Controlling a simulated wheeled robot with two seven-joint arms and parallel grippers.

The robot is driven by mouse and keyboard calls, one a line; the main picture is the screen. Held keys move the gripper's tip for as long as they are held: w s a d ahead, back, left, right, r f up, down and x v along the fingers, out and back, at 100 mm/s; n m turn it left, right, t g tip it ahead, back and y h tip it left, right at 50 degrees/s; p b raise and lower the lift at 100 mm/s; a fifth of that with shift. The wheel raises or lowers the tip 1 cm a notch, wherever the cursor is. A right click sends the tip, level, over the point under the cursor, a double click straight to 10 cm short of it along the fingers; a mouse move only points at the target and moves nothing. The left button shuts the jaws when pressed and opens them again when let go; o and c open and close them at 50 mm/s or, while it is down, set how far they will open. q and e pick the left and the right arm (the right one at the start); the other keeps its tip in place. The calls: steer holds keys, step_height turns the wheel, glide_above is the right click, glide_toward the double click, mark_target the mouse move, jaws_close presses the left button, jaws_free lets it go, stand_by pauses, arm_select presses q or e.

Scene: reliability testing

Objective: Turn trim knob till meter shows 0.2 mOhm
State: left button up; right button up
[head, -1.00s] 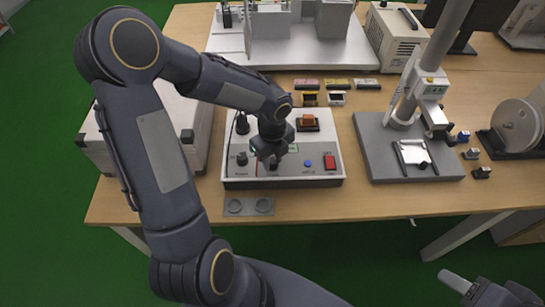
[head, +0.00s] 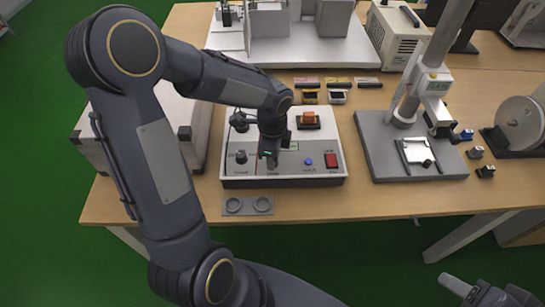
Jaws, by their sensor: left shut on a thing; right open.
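The meter box (head: 213,183) is a white instrument with a sloped front panel on the table. My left gripper (head: 270,161) points down at the middle of this panel. It is shut on a knob there, taken to be the trim knob, which the fingers mostly hide. A small green display (head: 293,146) sits just right of the gripper and is partly covered; its reading is too small to make out. Another dark knob (head: 240,157) stands to the left on the panel. My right gripper (head: 487,292) is open and empty at the bottom right, away from the table.
A blue button (head: 308,161) and a red switch (head: 330,160) are on the panel's right. An orange-topped part (head: 309,119) sits behind them. A grey stand (head: 377,163) is to the right.

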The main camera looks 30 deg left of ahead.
arm_select(q)
steer(key=n+b, duration=0.1)
steer(key=n, duration=0.3)
steer(key=shift+n, duration=0.3)
steer(key=shift+n+b, duration=0.5)
steer(key=shift+n, duration=1.1)
steer(key=o, duration=1)
step_height(320, 180, up, 7)
steer(key=shift+r+p, duration=0.2)
steer(key=shift+p, duration=0.15)
steer(key=shift+r, duration=0.25)
